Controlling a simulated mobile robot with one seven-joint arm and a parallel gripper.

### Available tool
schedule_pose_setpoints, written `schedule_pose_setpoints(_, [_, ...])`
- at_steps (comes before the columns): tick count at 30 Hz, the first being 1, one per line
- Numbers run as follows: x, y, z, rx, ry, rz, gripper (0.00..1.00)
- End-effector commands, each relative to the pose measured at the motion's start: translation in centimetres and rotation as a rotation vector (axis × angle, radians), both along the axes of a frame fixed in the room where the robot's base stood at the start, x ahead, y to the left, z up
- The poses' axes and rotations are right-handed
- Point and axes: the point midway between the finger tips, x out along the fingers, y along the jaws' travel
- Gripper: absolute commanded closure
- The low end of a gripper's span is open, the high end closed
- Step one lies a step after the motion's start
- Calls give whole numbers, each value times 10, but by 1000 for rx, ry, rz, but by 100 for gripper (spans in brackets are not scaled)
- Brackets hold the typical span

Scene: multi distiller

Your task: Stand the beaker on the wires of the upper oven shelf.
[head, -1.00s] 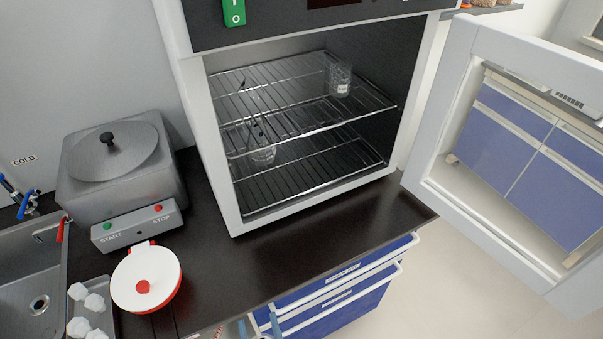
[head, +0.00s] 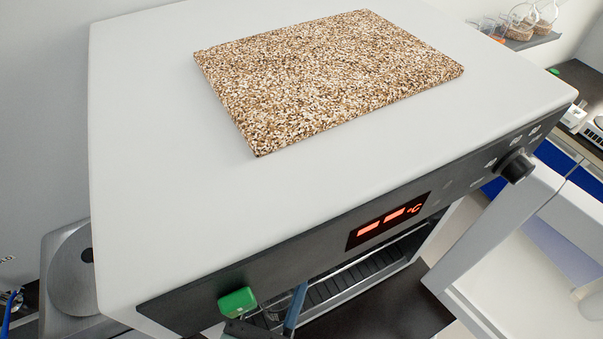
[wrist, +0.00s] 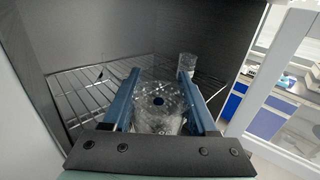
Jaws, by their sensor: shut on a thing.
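My gripper (wrist: 159,72) is shut on a clear glass beaker (wrist: 158,118), held between its two blue fingers in the wrist view. The held beaker is at the open oven, before or over the wire shelf (wrist: 82,92); I cannot tell whether its base touches the wires. Another clear glass beaker (wrist: 187,64) stands on the shelf at the back right, beyond the right fingertip. In the head view, one blue finger (head: 295,308) shows at the bottom edge, below the oven's front panel; the oven roof hides most of the inside.
The oven top (head: 150,130) carries a speckled brown slab (head: 330,75). A green switch (head: 237,302) and red display (head: 388,221) are on the front panel. The oven door (head: 520,260) is open at the right. The oven's side walls flank the gripper closely.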

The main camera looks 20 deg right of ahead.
Motion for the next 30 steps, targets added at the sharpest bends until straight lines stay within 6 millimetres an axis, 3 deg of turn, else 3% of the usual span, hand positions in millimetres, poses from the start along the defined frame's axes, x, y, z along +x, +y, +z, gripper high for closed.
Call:
schedule_pose_setpoints(15, [111, -76, 4, -1, -3, -4, 100])
schedule_pose_setpoints(25, [141, -96, 2, 0, -2, -2, 100])
schedule_pose_setpoints(30, [141, -95, -29, -1, 3, 0, 100])
